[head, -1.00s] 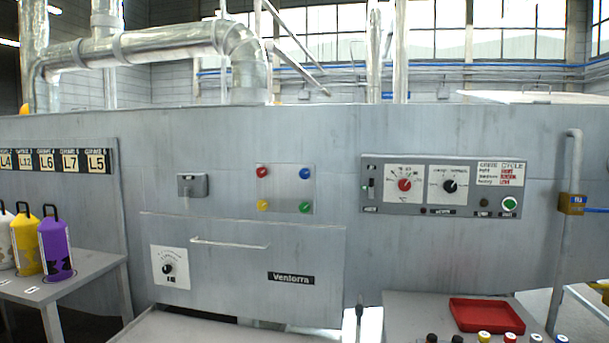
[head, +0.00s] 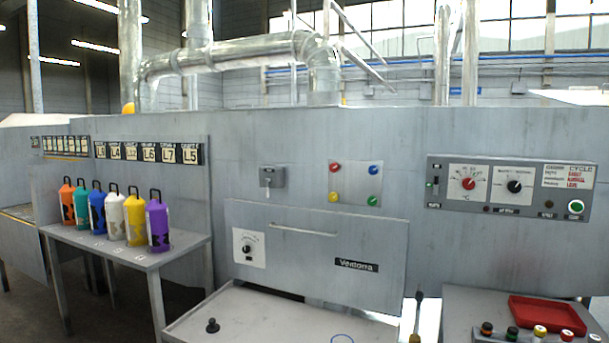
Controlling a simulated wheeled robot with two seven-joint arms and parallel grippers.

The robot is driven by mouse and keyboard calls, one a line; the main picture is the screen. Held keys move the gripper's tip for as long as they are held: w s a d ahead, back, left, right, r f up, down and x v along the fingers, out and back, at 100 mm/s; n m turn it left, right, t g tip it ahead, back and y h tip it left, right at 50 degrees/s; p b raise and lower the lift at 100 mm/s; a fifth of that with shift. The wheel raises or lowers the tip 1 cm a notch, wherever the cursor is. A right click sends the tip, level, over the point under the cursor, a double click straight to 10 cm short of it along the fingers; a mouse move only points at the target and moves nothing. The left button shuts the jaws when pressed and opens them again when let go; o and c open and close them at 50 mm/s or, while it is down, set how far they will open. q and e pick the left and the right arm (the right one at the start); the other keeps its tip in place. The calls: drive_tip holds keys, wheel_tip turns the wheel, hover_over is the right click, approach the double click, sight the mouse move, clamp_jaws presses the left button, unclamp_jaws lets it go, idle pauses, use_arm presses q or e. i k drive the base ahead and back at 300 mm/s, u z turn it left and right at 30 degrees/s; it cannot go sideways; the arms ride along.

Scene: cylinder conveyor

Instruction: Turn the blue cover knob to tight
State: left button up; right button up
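The blue knob (head: 373,170) is at the upper right corner of a light square cover plate (head: 355,184) on the grey machine wall. A red knob (head: 335,167) is at the plate's upper left, a yellow knob (head: 334,197) at its lower left and a green knob (head: 372,201) at its lower right. The knobs are too small to tell how far each is turned. Neither of my grippers shows in the head view.
A hinged panel with a handle (head: 303,230) is below the plate, above a light table (head: 255,313). A control panel (head: 508,187) is to the right. Several coloured bottles stand on a side table (head: 180,252) at left. A red tray (head: 547,315) lies at lower right.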

sight(373, 169)
drive_tip(key=u, duration=1)
drive_tip(key=i, duration=1.85)
drive_tip(key=z, duration=0.75)
